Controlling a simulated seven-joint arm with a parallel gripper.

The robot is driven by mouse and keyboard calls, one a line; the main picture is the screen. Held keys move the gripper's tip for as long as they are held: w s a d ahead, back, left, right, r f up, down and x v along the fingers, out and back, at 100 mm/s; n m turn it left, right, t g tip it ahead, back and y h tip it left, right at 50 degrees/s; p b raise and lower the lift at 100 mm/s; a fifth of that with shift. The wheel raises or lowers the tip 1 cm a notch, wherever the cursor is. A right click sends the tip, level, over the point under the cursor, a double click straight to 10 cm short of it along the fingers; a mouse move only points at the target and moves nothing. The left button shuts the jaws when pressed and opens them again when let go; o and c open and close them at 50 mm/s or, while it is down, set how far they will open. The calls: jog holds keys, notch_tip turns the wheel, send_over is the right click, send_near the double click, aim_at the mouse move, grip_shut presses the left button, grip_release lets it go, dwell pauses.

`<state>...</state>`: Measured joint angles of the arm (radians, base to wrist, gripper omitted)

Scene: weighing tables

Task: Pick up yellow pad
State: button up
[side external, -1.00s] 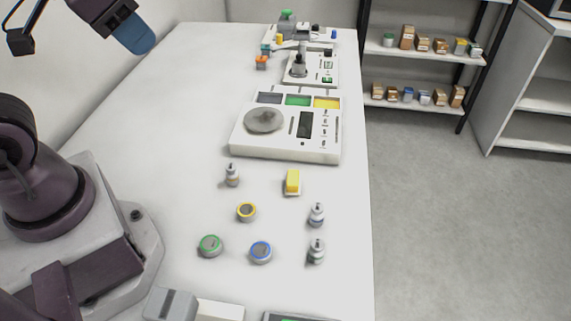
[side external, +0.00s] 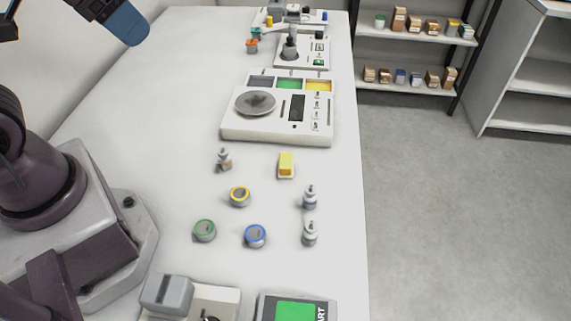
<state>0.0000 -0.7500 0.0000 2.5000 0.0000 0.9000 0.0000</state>
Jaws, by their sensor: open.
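The yellow pad (side external: 286,164) is a small yellow block with a pale lower edge. It lies on the white table in the side external view, in front of the large weighing device and right of a small bottle. My gripper (side external: 68,28) is only partly in view at the top left edge, high above the table and well away from the pad. Its blue tip (side external: 127,23) shows on the right, and a dark part shows at the picture's edge. It is open, with nothing seen between its jaws. The rest of it is cut off.
A weighing device (side external: 275,130) stands behind the pad. Around the pad are small bottles (side external: 310,197) and round containers with yellow (side external: 240,196), green (side external: 205,230) and blue (side external: 255,235) rims. A green-screen device (side external: 297,309) sits at the front. The table's left middle is clear.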

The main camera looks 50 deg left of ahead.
jog(key=n+g, duration=0.6)
jog(key=n, duration=0.4)
send_over(286, 160)
jog(key=f, duration=2.9)
jog(key=shift+d, duration=0.25)
jog(key=shift+a+f, duration=0.15)
jog(key=shift+f, duration=1.25)
jog(key=shift+a+f, duration=0.1)
jog(key=shift+f, duration=1.25)
jog(key=c, duration=1)
